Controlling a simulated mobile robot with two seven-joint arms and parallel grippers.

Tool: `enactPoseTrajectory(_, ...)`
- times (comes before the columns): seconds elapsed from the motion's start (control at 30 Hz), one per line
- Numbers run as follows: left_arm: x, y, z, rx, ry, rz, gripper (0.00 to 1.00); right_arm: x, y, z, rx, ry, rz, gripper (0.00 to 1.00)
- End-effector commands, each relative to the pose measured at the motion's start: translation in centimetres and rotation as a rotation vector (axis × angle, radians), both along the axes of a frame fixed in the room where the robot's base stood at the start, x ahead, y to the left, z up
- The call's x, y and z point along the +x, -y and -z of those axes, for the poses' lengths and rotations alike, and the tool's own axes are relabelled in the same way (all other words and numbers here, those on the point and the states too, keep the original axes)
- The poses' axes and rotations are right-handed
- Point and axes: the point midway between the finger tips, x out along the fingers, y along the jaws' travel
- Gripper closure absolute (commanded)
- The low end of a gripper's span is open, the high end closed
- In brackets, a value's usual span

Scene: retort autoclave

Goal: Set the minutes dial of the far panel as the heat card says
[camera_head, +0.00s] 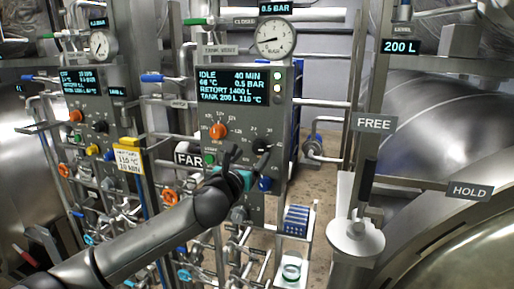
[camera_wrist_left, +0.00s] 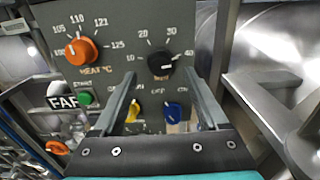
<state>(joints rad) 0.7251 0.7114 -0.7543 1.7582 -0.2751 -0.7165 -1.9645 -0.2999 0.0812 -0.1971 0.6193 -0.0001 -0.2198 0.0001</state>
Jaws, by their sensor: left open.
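The far panel (camera_head: 240,110) reads IDLE, 40 MIN on its display. Its black minutes dial (camera_wrist_left: 161,66) has marks 10 to 40 around it, and its pointer seems turned toward 40. In the head view the dial (camera_head: 262,144) is partly covered by a finger. My left gripper (camera_head: 245,160) is open and empty in front of the panel. In the left wrist view its fingers (camera_wrist_left: 162,88) point at the panel, spread to either side below the dial, apparently not touching it. The yellow-edged heat card (camera_head: 129,159) shows 110 °C; its minutes figure is too small to read surely. My right gripper is out of view.
An orange heat knob (camera_wrist_left: 81,51) sits left of the dial, with a green button (camera_wrist_left: 85,98) below. Yellow (camera_wrist_left: 133,110) and blue (camera_wrist_left: 174,112) knobs lie low between my fingers. A FAR sign (camera_head: 188,158) stands at the panel's left. Pipes and valves crowd below.

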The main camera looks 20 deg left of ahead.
Motion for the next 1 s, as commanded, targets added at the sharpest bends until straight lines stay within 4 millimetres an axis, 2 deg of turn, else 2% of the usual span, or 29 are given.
enactPoseTrajectory(0.2,2.6,0.1,-0.1,-0.001,0.001,0.000,0.24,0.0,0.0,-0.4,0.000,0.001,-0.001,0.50)
enactPoseTrajectory(0.43,4.6,0.2,0.0,-0.001,0.000,-0.001,0.24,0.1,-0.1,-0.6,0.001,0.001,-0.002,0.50)
enactPoseTrajectory(0.6,5.3,0.2,-0.1,-0.001,0.001,0.001,0.24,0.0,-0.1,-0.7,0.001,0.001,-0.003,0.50)
enactPoseTrajectory(0.93,5.4,0.2,0.0,0.000,0.001,0.001,0.24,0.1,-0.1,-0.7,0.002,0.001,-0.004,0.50)
enactPoseTrajectory(1.0,5.4,0.2,0.0,0.000,0.000,0.001,0.32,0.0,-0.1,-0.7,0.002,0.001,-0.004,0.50)
